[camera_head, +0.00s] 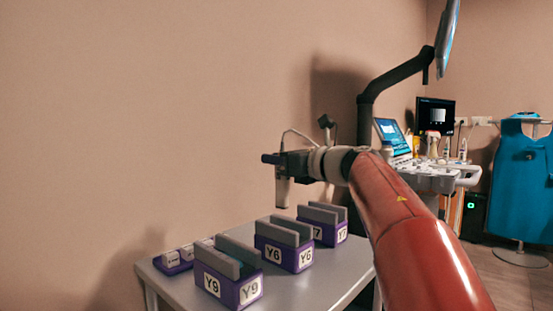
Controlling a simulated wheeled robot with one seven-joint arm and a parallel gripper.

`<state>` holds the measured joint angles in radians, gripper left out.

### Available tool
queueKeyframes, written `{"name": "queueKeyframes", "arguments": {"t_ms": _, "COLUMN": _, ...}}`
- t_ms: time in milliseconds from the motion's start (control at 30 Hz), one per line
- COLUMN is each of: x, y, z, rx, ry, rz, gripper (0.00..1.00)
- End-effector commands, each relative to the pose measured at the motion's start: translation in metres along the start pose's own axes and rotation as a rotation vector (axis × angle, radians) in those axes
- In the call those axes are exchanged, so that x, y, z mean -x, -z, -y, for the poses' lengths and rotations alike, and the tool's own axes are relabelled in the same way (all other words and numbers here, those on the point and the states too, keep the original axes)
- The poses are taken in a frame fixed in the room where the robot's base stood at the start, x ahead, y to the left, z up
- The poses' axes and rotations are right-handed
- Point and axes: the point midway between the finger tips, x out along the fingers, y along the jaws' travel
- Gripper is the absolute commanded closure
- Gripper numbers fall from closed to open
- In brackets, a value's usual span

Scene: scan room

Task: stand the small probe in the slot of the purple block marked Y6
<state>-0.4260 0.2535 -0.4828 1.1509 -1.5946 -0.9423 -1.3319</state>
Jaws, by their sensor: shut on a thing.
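The purple block marked Y6 (273,255) stands in the middle of a row of three on the grey table. Two grey upright plates rise from it with a slot between them, and the slot looks empty. My gripper (282,188) is at the end of my red arm, above and a little behind the Y6 block, clear of it. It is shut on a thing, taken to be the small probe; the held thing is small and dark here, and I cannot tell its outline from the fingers.
Similar purple blocks stand on either side: Y9 (228,286) nearer left, and one partly hidden, marked 7 (328,230), farther right. A low purple holder with white labels (172,262) sits at the table's (300,291) left. A medical cart (440,178) stands behind my arm at right.

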Motion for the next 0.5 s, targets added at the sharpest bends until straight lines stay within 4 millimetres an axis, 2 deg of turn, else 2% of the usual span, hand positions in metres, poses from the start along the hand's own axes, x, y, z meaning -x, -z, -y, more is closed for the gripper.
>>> {"name": "queueKeyframes", "arguments": {"t_ms": 500, "x": 0.001, "y": 0.039, "z": 0.0, "rx": 0.0, "ry": 0.0, "rz": 0.002, "gripper": 1.0}}
